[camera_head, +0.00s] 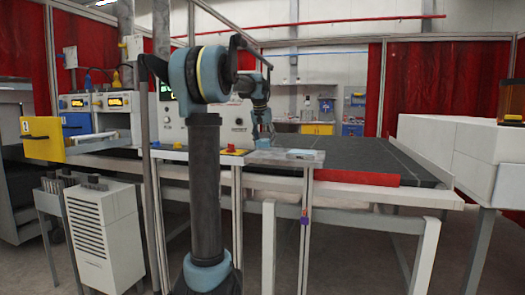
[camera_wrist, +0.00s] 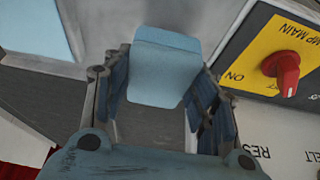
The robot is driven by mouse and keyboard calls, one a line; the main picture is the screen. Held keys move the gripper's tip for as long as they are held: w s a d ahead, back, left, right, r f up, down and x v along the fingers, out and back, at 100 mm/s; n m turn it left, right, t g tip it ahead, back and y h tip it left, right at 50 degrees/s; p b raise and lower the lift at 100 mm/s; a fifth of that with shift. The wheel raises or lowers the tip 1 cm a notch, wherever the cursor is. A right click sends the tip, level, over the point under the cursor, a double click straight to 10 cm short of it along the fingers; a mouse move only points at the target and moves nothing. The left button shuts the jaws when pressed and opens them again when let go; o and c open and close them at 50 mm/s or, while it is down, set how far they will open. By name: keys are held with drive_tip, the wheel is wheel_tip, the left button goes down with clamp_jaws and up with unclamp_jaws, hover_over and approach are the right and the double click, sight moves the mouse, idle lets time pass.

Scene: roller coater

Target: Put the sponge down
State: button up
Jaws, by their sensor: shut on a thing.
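My gripper (camera_wrist: 160,100) is shut on a light blue sponge (camera_wrist: 165,62), which sits between its two dark fingers in the wrist view. In the head view my gripper (camera_head: 264,138) hangs over the left part of the small grey shelf at the machine's front. The sponge is too small to make out clearly there.
A red rotary switch (camera_wrist: 284,72) on a yellow plate is close to the right of my gripper in the wrist view. A flat light blue piece (camera_head: 303,154) lies on the grey shelf (camera_head: 268,159). A dark conveyor bed (camera_head: 370,160) stretches behind, with a red strip (camera_head: 358,178) at its front.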

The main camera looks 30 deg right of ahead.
sight(265, 147)
drive_tip(key=shift+f, duration=2)
drive_tip(key=o, duration=1.1)
drive_tip(key=shift+s, duration=0.1)
drive_tip(key=v, duration=1.2)
drive_tip(key=s+a+f+n+y, duration=0.1)
drive_tip(key=s+a+f+n, duration=0.15)
drive_tip(key=a+f, duration=0.5)
drive_tip(key=s+a+f+n, duration=0.1)
drive_tip(key=s+a+f, duration=0.3)
drive_tip(key=a, duration=0.7)
drive_tip(key=s+a+f+n+y, duration=0.1)
drive_tip(key=s+a+f+n, duration=0.15)
drive_tip(key=a+f, duration=0.45)
drive_tip(key=s+a+f+n, duration=0.1)
drive_tip(key=s+a+f, duration=0.4)
drive_tip(key=s+f, duration=0.1)
drive_tip(key=s+a+f+n+y, duration=0.1)
drive_tip(key=s+a+f, duration=0.4)
drive_tip(key=f, duration=0.4)
drive_tip(key=s+a+f+n, duration=0.2)
drive_tip(key=s+a+f, duration=0.4)
drive_tip(key=s+f, duration=0.1)
drive_tip(key=shift+s+f+g, duration=0.15)
drive_tip(key=shift+s+g, duration=0.15)
drive_tip(key=shift+s, duration=0.25)
